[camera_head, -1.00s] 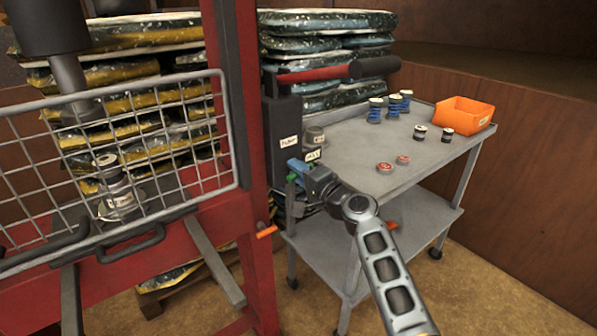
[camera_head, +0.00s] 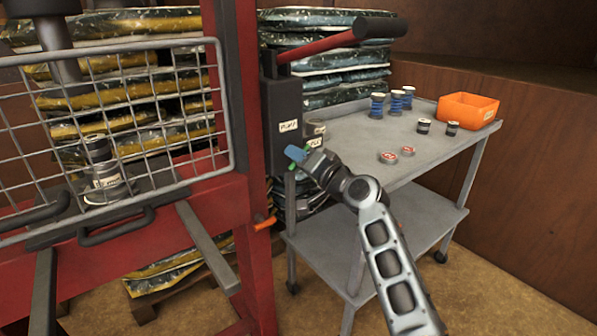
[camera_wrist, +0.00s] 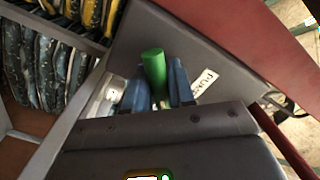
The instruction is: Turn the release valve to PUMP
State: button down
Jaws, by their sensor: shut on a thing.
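The release valve's green lever (camera_wrist: 153,68) stands between the two blue fingers of my gripper (camera_wrist: 157,92) in the wrist view. My gripper is shut on it. The label reading PUMP (camera_wrist: 205,82) is to the right of the fingers on the dark housing. In the head view my gripper (camera_head: 298,153) is at the lower right of the black pump box (camera_head: 283,105), below its PUMP label (camera_head: 288,126). A second pale label (camera_head: 314,143) beside the gripper is too small to read surely. The fingers and wrist hide most of the valve.
A red press frame with a wire guard (camera_head: 120,130) stands at left. A red pump handle (camera_head: 318,45) with a black grip extends above the box. Stacked bags are behind.

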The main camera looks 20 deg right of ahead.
jog(key=n+b, duration=0.4)
jog(key=b, duration=0.1)
jog(key=n+b, duration=0.2)
jog(key=shift+d+f+b, duration=0.1)
jog(key=shift+f+b, duration=0.2)
jog(key=shift+f, duration=0.05)
jog(key=n+b, duration=0.3)
jog(key=shift+r+n, duration=0.1)
jog(key=shift+n, duration=0.3)
jog(key=shift+r+n+b, duration=0.2)
jog(key=shift+n+b, duration=0.85)
jog(key=shift+n, duration=0.15)
jog(key=c, duration=0.9)
grip_release()
jog(key=shift+c, duration=0.2)
jog(key=shift+s, duration=0.1)
jog(key=p+v, duration=0.1)
jog(key=v, duration=0.6)
jog(key=shift+s, duration=0.3)
